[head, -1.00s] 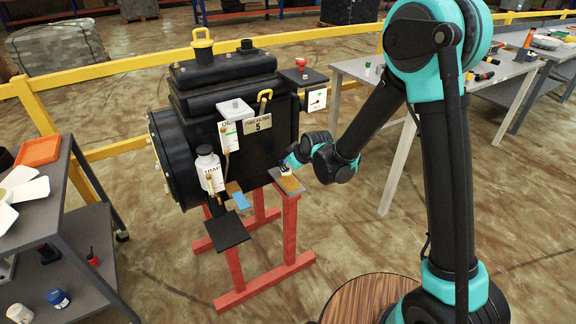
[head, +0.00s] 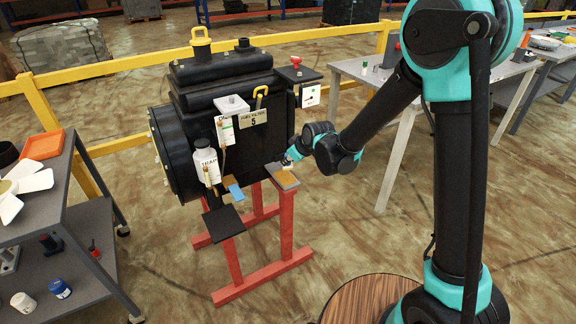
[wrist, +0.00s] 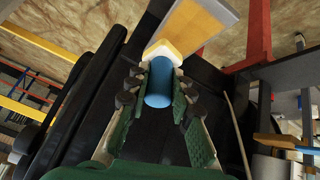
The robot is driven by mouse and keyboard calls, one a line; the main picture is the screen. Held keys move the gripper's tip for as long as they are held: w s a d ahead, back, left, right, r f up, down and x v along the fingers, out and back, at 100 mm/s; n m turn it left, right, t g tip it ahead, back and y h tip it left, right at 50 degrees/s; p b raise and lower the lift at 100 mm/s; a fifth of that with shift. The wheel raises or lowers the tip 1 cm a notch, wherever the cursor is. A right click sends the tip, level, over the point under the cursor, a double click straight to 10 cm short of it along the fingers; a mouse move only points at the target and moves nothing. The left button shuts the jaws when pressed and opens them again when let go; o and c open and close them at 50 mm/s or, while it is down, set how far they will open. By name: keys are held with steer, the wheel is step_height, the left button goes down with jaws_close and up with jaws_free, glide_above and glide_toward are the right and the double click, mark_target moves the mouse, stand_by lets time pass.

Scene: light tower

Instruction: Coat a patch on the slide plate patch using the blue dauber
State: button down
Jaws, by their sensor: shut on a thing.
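The slide plate (head: 293,186) is a small grey plate with a tan-orange patch (head: 283,177), at the right front of the black filter housing. It also shows at the top of the wrist view, with a grey edge (wrist: 229,14) and the patch (wrist: 200,28) on it. My gripper (wrist: 158,92) is shut on the blue dauber (wrist: 159,84), a blue cylinder with a pale yellow-white pad (wrist: 163,51) at its far end. The pad overlaps the near end of the patch in the wrist view; contact cannot be told. In the head view my gripper (head: 291,156) is beside the plate.
The black filter housing (head: 223,100) stands on a red stand (head: 287,225). A white bottle (head: 205,160), a blue tab (head: 235,192) and a dark plate (head: 223,223) are to the left. A grey cart (head: 95,270) stands at far left, a grey table (head: 365,78) behind my arm.

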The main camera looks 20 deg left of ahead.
steer(key=shift+r, duration=2.35)
